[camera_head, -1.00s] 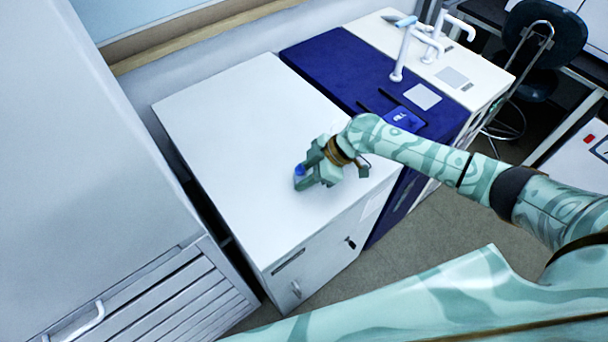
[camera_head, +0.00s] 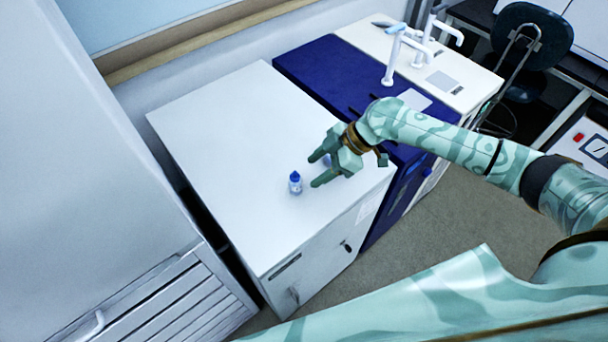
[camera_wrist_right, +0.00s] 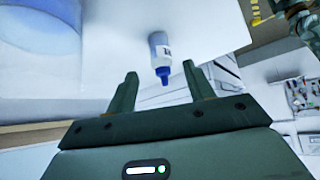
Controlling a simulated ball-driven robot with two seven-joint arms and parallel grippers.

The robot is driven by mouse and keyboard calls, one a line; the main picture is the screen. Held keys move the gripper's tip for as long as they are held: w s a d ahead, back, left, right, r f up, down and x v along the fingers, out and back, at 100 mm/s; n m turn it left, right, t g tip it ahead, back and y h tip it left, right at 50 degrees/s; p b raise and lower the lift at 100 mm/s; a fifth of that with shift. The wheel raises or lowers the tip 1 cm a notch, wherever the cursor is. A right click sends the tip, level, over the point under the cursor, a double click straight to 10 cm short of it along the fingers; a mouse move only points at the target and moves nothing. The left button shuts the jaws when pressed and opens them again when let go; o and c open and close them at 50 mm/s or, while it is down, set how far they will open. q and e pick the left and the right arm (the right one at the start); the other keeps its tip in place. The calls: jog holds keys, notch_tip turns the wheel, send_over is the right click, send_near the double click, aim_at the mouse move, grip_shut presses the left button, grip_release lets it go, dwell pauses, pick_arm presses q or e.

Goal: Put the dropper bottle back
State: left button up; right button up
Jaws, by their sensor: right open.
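The dropper bottle (camera_head: 295,183), small and clear-white with a blue cap, stands upright on the white cabinet top (camera_head: 225,130). My right gripper (camera_head: 314,172) is open and empty, just to the right of the bottle and apart from it. In the right wrist view the bottle (camera_wrist_right: 160,50) shows beyond the open fingers of my right gripper (camera_wrist_right: 160,82), its blue cap toward them. A small blue thing shows partly hidden behind the gripper in the head view; I cannot tell what it is. My left gripper is not in view.
A dark blue counter (camera_head: 318,72) adjoins the cabinet at the right, with a white counter with white taps (camera_head: 393,55) beyond. A tall grey cabinet (camera_head: 85,150) stands close at the left. The cabinet top around the bottle is mostly clear.

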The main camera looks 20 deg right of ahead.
jog(key=v, duration=0.4)
jog(key=shift+s+d+r, duration=0.1)
jog(key=shift+d+r, duration=0.1)
jog(key=shift+r, duration=0.05)
